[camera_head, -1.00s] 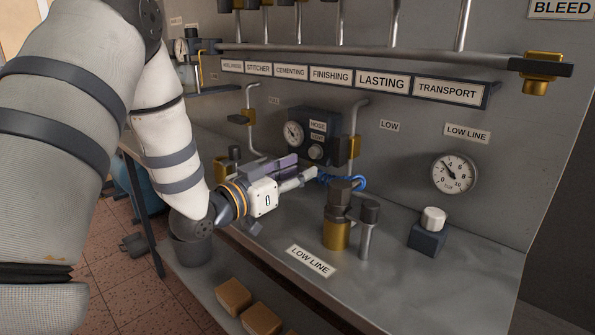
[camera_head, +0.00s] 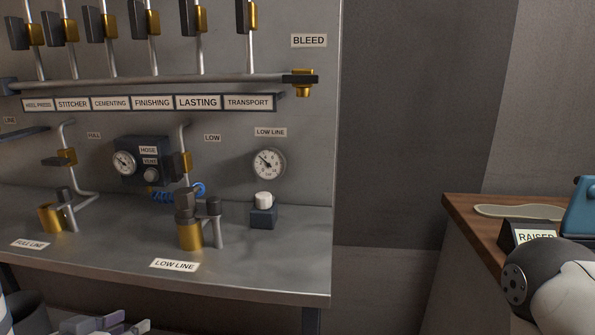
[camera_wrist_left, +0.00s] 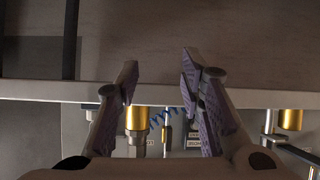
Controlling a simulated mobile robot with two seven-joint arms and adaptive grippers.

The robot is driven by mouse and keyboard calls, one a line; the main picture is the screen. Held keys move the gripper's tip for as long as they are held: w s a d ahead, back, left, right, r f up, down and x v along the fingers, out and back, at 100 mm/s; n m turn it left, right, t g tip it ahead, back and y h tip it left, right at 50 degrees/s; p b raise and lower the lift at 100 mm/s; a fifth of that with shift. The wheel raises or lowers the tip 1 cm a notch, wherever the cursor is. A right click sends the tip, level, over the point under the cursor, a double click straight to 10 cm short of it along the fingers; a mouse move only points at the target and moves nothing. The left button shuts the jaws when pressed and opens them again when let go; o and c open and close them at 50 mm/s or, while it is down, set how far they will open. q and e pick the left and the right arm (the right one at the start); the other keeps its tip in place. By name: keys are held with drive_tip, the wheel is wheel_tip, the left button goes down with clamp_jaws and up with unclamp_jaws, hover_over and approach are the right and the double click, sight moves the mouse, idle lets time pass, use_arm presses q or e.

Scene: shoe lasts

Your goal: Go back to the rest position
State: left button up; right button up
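My left gripper (camera_head: 105,324) shows at the lower left edge of the head view, low in front of the bench and cut off by the frame. In the left wrist view the left gripper's (camera_wrist_left: 159,70) two purple-padded fingers are spread apart with nothing between them. Beyond them are the bench edge, a brass fitting (camera_wrist_left: 136,118) and a blue coiled hose (camera_wrist_left: 162,116), all apart from the fingers. My right arm shows at the lower right of the head view; its gripper is out of frame.
The steel bench (camera_head: 290,268) carries a brass valve (camera_head: 190,232) by the LOW LINE label and a white-topped knob (camera_head: 263,201). A gauge (camera_head: 269,164) is on the panel. A wooden table (camera_head: 456,212) with a RAISED sign (camera_head: 530,235) stands at right, near my right arm.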

use_arm(q)
drive_tip(key=s+d+f+g, duration=0.3)
drive_tip(key=s+f+g, duration=0.1)
drive_tip(key=s+f, duration=0.45)
drive_tip(key=s+d+f+g, duration=0.4)
drive_tip(key=s+f, duration=0.3)
drive_tip(key=s, duration=0.3)
drive_tip(key=s+d+f+g, duration=0.1)
drive_tip(key=s+g, duration=0.1)
drive_tip(key=s, duration=0.5)
drive_tip(key=s+d+f+g, duration=0.2)
drive_tip(key=s+g, duration=0.1)
drive_tip(key=s, duration=0.4)
drive_tip(key=shift+s+y, duration=0.3)
drive_tip(key=shift+s, duration=0.05)
